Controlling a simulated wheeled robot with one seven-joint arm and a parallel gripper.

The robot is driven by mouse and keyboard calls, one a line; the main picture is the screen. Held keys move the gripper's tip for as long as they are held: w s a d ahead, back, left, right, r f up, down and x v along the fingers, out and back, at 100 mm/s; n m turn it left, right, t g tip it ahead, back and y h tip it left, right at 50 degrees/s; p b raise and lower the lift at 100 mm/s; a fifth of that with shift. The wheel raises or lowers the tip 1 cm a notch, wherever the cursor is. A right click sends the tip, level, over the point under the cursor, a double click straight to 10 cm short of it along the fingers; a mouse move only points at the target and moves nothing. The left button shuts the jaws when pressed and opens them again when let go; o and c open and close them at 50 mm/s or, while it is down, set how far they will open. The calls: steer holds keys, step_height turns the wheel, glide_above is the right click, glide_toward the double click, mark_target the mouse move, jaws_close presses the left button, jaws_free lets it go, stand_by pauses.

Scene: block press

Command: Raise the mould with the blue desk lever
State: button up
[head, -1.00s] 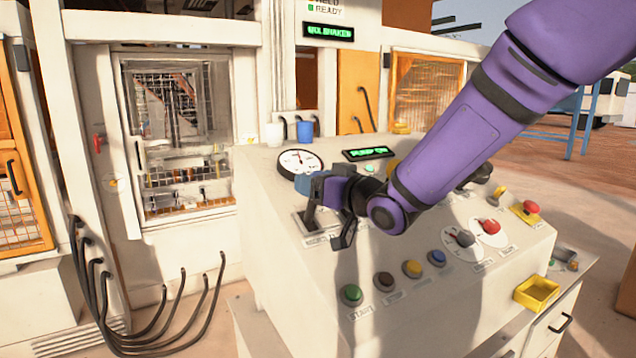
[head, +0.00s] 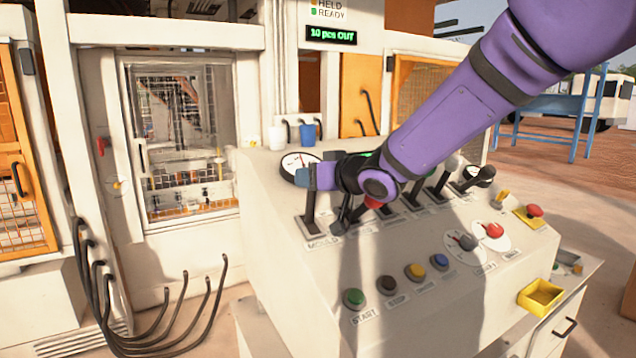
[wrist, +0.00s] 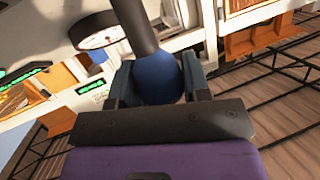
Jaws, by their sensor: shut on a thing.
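The blue desk lever's round knob (wrist: 157,78) sits between the fingers of my gripper (wrist: 157,85) in the wrist view, with its dark shaft running up from it. In the head view my gripper (head: 312,178) is at the top of this lever's shaft (head: 309,212), which stands nearly upright from its slot above the MOULD label. My gripper is shut on the knob. The press window (head: 182,140) at the left shows machine parts behind the glass; I cannot clearly tell the mould's height.
Several other dark levers (head: 440,182) stand in a row right of the blue one, partly behind my arm. A round gauge (head: 298,163) is just behind my gripper. Coloured buttons (head: 415,272) line the desk's front. The display (head: 330,35) reads "10 pcs OUT".

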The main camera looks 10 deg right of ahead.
steer(key=shift+w+a+r, duration=0.1)
steer(key=shift+w+a, duration=0.1)
steer(key=shift+w, duration=0.35)
steer(key=shift+w+a, duration=0.2)
steer(key=shift+w, duration=0.3)
steer(key=o, duration=1.3)
steer(key=v, duration=1)
steer(key=shift+s+d+r, duration=0.2)
steer(key=shift+s+r, duration=0.05)
steer(key=shift+r, duration=0.05)
steer(key=shift+d, duration=0.1)
